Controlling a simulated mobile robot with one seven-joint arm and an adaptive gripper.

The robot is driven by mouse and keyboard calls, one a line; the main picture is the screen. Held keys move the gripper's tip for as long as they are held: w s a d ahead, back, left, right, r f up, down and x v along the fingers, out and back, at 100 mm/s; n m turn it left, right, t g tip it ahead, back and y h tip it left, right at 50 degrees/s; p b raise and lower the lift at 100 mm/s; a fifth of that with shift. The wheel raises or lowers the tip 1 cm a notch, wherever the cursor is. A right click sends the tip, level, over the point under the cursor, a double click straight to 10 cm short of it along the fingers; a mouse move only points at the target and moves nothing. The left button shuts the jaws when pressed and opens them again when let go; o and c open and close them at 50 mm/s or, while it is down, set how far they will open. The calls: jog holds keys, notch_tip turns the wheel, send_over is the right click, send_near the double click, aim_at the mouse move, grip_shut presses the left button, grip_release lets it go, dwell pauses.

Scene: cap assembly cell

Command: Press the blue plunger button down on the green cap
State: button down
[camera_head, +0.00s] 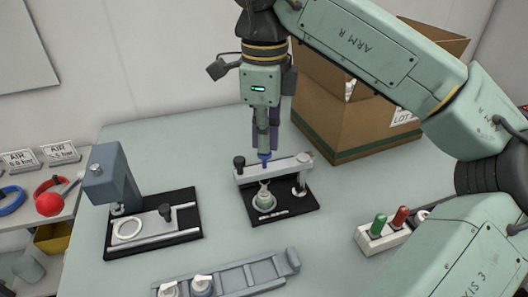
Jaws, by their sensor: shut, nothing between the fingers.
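The blue plunger button (264,159) sits at the white bar (281,170) of a small press fixture, right under my fingertips. My gripper (263,149) points straight down and is shut, with nothing held. Its tips are directly above the button and look very close to it or touching; I cannot tell which. The tips partly cover the button's top.
A grey-blue press station (118,178) stands at left on a black base. A grey rail (235,279) with small bottles lies in front. A red-and-green switch box (375,236) is at right, and a large cardboard box (345,115) stands behind.

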dwell(0.3)
jog(key=shift+f+b, duration=0.5)
jog(key=shift+f, duration=0.35)
jog(key=shift+f+b, duration=0.5)
jog(key=shift+f, duration=0.05)
jog(key=shift+r, duration=0.15)
dwell(0.3)
jog(key=shift+r+p, duration=1.35)
jog(key=shift+r, duration=0.1)
